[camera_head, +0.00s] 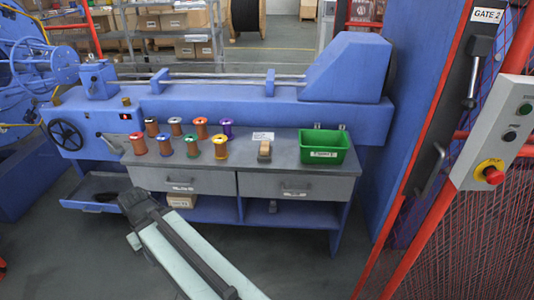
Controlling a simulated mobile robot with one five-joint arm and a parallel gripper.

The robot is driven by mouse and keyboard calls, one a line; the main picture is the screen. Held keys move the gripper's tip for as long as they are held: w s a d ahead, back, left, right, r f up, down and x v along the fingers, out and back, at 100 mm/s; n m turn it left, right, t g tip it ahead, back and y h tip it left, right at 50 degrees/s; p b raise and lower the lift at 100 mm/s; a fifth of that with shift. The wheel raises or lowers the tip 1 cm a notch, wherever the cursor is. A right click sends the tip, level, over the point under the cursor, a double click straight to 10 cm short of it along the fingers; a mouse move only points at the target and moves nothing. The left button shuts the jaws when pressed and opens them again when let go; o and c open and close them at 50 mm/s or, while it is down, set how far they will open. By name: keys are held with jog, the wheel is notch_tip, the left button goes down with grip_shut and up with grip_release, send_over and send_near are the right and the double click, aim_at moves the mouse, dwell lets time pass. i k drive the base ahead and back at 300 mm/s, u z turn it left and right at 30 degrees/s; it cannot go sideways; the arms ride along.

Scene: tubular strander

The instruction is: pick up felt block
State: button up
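A small tan block with a darker grey top (265,151), which looks like the felt block, sits on the grey bench top (290,160). It stands between the spools on the left and a green bin (325,147) on the right. Nothing touches it that I can see. My arm shows in the lower left middle, in front of the bench and well short of the block. No gripper fingers can be made out, and nothing is seen held.
Several colored wire spools (193,148) stand on the bench's left half. A small white card lies behind the block. A blue machine (225,103) runs along the back. A red fence post and control box (495,130) stand at right. The floor in front is clear.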

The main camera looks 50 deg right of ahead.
aim_at(265, 155)
jog(key=z, duration=0.1)
jog(key=i, duration=1)
jog(key=u, duration=0.05)
